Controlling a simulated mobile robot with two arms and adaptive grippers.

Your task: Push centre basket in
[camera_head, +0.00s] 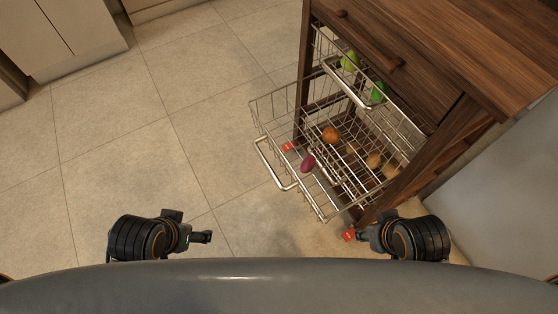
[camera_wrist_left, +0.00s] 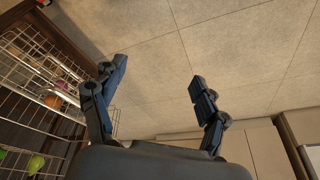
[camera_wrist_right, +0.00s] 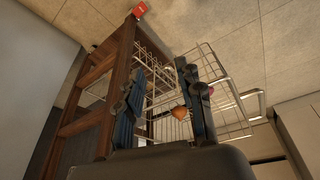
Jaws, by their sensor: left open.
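A dark wooden cart (camera_head: 440,70) holds wire baskets. An upper basket (camera_head: 362,104) with green items is partly out. Below it, a wire basket (camera_head: 256,118) sticks out furthest, its metal handle (camera_head: 272,168) facing left. A basket rim with an orange round item (camera_head: 331,134) and brown items shows further in; I cannot tell which level is the centre one. My left gripper (camera_head: 207,237) is open and empty, left of the baskets and apart from them. My right gripper (camera_head: 352,234) is near the cart's front leg; its fingers are apart with nothing between them in the right wrist view (camera_wrist_right: 160,65).
A red box (camera_head: 348,236) lies on the floor by my right gripper. A purple item (camera_head: 308,163) and another red item (camera_head: 288,146) show at the protruding basket. Tiled floor (camera_head: 140,150) is clear to the left. Pale cabinets (camera_head: 70,35) stand at the back left.

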